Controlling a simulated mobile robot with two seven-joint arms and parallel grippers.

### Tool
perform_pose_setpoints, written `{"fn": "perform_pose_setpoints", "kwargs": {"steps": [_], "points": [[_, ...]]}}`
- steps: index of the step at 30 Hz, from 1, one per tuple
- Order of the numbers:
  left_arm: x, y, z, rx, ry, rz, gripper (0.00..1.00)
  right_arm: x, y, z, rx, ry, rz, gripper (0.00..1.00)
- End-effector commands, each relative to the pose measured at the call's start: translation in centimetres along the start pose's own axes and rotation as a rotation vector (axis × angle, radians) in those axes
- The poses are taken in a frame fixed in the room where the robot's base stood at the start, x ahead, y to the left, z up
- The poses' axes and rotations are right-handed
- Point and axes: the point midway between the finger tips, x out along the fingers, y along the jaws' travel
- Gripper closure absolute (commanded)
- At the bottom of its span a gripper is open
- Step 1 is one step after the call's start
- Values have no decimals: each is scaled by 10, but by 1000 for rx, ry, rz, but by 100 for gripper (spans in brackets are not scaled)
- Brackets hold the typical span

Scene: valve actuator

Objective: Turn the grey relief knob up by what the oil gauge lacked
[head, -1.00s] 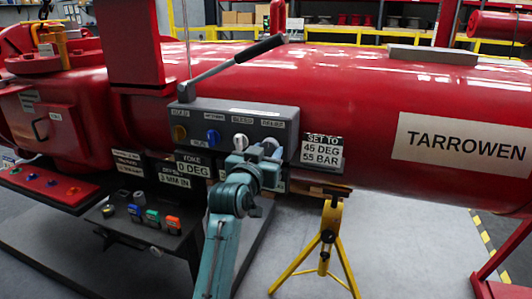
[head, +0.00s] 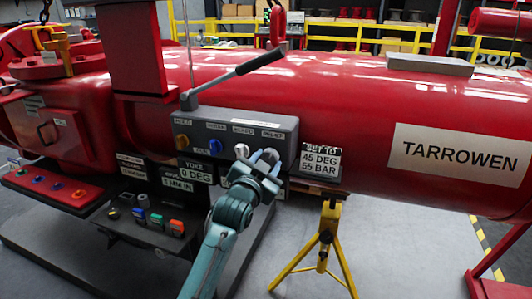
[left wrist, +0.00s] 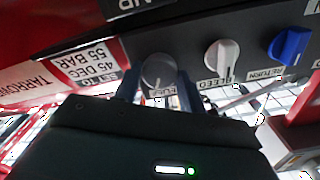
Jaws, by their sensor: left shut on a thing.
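The grey relief knob (left wrist: 158,70) sits at the right end of the valve block's row of knobs in the head view (head: 270,155). My left gripper (head: 265,162) is at this knob, with one finger on each side of it in the left wrist view (left wrist: 159,92). It is shut on the knob. The white bleed knob (left wrist: 222,55) is beside it, clear of the fingers. No oil gauge reading can be made out. My right gripper is not in view.
A sign (head: 321,163) reads set to 45 deg, 55 bar. A yellow stand (head: 326,235) is below right.

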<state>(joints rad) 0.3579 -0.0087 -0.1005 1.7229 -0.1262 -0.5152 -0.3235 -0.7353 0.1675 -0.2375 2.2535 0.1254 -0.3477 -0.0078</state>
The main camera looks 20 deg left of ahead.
Motion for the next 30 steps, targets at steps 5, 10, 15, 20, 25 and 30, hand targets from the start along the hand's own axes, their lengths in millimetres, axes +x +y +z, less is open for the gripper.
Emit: {"fn": "perform_pose_setpoints", "kwargs": {"steps": [5, 10, 15, 20, 25, 30], "points": [[0, -3, -5, 175, 0, 0, 83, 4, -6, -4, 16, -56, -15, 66], [0, -3, -5, 334, 0, 0, 83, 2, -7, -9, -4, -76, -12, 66], [0, -3, -4, 496, 1, -1, 83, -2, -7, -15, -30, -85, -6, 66], [1, -3, -4, 648, 2, -2, 83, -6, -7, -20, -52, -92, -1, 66], [1, -4, -4, 810, 2, -3, 83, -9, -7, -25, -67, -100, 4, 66], [1, -4, -4, 970, 2, -3, 83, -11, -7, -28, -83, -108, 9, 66]]}}
